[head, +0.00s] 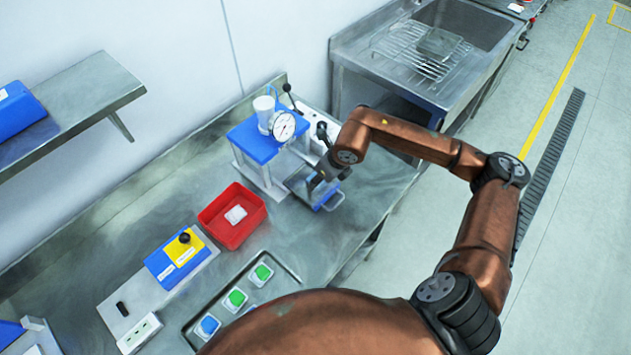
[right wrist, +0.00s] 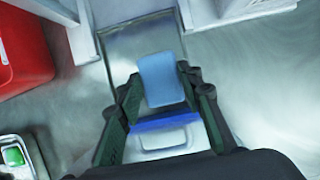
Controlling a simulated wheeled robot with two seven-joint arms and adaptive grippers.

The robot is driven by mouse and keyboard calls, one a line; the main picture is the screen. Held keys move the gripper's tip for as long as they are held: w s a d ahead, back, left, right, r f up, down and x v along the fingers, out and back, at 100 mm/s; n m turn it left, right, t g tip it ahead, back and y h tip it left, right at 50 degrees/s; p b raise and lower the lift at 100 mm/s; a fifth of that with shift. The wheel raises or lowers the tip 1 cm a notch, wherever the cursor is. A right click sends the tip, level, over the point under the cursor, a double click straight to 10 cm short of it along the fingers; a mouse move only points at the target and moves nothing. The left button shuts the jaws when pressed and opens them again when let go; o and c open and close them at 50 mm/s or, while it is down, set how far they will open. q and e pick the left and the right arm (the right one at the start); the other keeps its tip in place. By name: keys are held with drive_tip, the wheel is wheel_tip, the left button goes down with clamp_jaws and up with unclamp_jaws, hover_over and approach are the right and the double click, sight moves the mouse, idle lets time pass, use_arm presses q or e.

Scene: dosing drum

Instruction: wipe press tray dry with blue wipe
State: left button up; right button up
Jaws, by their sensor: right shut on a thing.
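The press tray (head: 299,184) is a shallow metal tray with a blue front strip and a handle. It sticks out in front of the blue-topped press (head: 258,138). My right gripper (head: 322,179) is over the tray, and its fingers (right wrist: 160,88) are shut on the blue wipe (right wrist: 162,78). In the right wrist view the wipe lies over the metal tray floor (right wrist: 140,45), and the blue strip (right wrist: 166,123) runs across below it. I cannot tell whether the wipe touches the tray floor or whether the tray is wet. My left gripper is not in view.
A red bin (head: 232,216) with a white item stands left of the tray. A blue and yellow box (head: 181,258) and a dark tray (head: 196,328) with green and blue pieces are nearer. A sink (head: 465,22) is behind. Bench right of the press tray is clear.

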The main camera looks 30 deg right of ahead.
drive_tip(key=shift+s+a+r, duration=0.1)
drive_tip(key=shift+s+a, duration=0.2)
drive_tip(key=shift+a, duration=0.55)
drive_tip(key=shift+s+a, duration=0.25)
drive_tip(key=shift+a, duration=0.55)
drive_tip(key=shift+d+r, duration=0.1)
drive_tip(key=shift+w+d+r, duration=0.3)
drive_tip(key=shift+d+r, duration=0.25)
drive_tip(key=shift+d, duration=0.2)
wheel_tip(320, 180, up, 16)
drive_tip(key=w+p, duration=0.1)
drive_tip(key=p, duration=0.6)
drive_tip(key=shift+w+a+p, duration=0.35)
drive_tip(key=shift+w+p, duration=0.05)
